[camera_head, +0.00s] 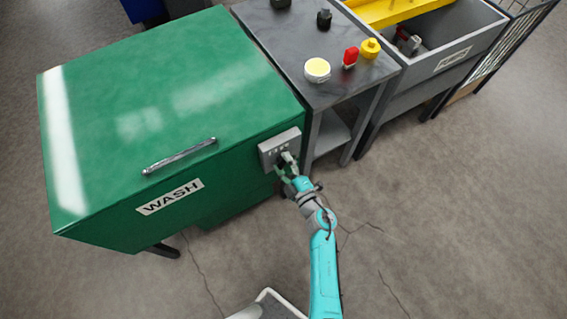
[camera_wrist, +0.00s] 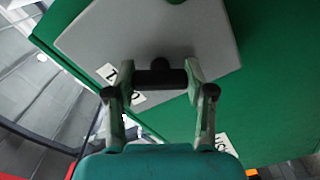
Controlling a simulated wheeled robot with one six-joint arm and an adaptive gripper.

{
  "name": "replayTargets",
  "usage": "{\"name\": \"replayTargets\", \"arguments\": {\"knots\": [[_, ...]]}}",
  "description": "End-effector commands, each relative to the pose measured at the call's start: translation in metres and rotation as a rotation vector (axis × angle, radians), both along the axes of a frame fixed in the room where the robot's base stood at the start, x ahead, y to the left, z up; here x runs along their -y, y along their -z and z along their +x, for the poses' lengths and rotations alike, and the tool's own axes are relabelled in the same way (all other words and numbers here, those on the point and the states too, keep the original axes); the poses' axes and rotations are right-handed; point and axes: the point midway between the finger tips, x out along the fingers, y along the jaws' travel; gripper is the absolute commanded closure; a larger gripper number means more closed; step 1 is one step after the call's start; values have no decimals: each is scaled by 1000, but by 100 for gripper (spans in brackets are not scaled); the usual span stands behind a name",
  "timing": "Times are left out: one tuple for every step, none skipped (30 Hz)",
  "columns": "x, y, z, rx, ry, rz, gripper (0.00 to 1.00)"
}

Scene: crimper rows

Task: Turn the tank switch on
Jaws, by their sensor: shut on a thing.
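The green wash tank (camera_head: 170,120) has a WASH label and a bar handle. A grey switch box (camera_head: 270,152) is fixed to the right end of its front; the box also shows in the wrist view (camera_wrist: 150,30). My gripper (camera_head: 288,163) is at the box's face. In the wrist view, my gripper (camera_wrist: 160,82) has its two fingers on either side of a dark switch (camera_wrist: 160,75) and is shut on it. A white label beside the switch is partly covered by a finger. The switch's on or off position cannot be read.
A dark grey table (camera_head: 300,45) stands right of the tank with a yellow-topped white item (camera_head: 317,70), a red item (camera_head: 350,57) and a yellow item (camera_head: 370,48). A grey bin (camera_head: 460,40) is beyond it.

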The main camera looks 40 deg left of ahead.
Motion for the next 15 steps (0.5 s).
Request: {"name": "replayTargets", "arguments": {"knots": [[1, 1, 0, -2, 3, -1, 81], [1, 1, 0, -2, 3, -1, 81], [1, 1, 0, -2, 3, -1, 81], [1, 1, 0, -2, 3, -1, 44], [1, 1, 0, -2, 3, -1, 36], [1, 1, 0, -2, 2, -2, 26], [1, 1, 0, -1, 2, -1, 21], [1, 1, 0, -1, 2, -1, 21], [1, 1, 0, -1, 2, -1, 21], [0, 1, 0, -1, 2, -1, 21], [0, 1, 0, 0, 2, -1, 21], [0, 1, 0, 0, 1, 0, 21], [0, 0, 0, 0, 1, 0, 21], [0, 0, 0, 0, 1, 0, 21], [0, 0, 0, 0, 1, 0, 21]]}}
